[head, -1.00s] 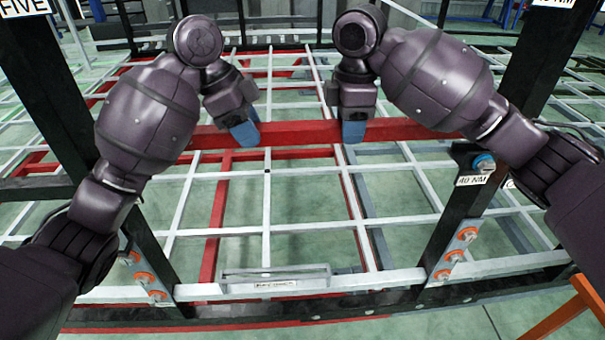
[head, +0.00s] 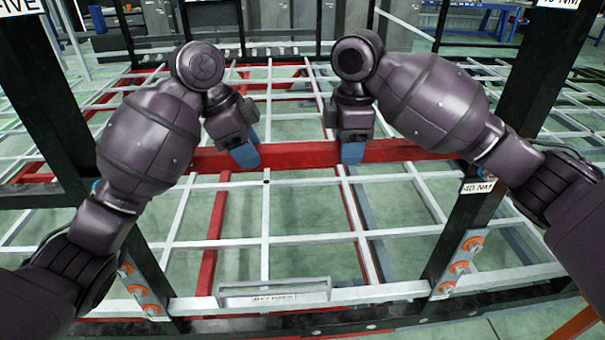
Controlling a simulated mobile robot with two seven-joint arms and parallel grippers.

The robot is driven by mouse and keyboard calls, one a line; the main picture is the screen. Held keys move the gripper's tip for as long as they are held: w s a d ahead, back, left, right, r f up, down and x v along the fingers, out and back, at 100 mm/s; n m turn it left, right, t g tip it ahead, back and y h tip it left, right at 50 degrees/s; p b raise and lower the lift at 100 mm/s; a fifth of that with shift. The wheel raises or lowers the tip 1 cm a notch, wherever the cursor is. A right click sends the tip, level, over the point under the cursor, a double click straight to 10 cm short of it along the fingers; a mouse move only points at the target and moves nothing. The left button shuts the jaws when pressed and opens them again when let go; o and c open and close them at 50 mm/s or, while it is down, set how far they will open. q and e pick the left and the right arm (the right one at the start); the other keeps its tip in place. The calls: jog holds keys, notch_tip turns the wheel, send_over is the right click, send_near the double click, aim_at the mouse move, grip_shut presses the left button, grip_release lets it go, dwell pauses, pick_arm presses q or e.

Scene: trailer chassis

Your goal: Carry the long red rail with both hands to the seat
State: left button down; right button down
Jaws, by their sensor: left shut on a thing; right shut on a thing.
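The long red rail (head: 298,155) runs crosswise in the head view, above the white grid of the chassis. My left gripper (head: 245,155), with blue fingertips, is shut on the rail left of its middle. My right gripper (head: 352,152) is shut on it further right. The rail looks about level. My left arm hides part of its left end and my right forearm hides part of its right end. I cannot tell which part of the frame is the seat.
Black uprights stand at left (head: 40,100) and right (head: 490,150), the right one with a "40 NM" label (head: 477,187). Bolted plates with orange washers (head: 459,267) sit low on the right. A labelled clear holder (head: 273,292) is at the front bar. Blue benches stand behind.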

pick_arm(q)
jog(key=shift+f, duration=0.3)
pick_arm(e)
jog(key=shift+f, duration=0.25)
pick_arm(q)
jog(key=c, duration=0.7)
grip_release()
jog(key=shift+r, duration=0.1)
pick_arm(e)
jog(key=c, duration=0.7)
grip_release()
jog(key=shift+r, duration=0.1)
pick_arm(q)
jog(key=v, duration=1.2)
pick_arm(e)
notch_tip(320, 180, up, 12)
jog(key=shift+w, duration=0.2)
pick_arm(q)
jog(key=shift+s, duration=0.15)
pick_arm(e)
jog(key=shift+s, duration=0.1)
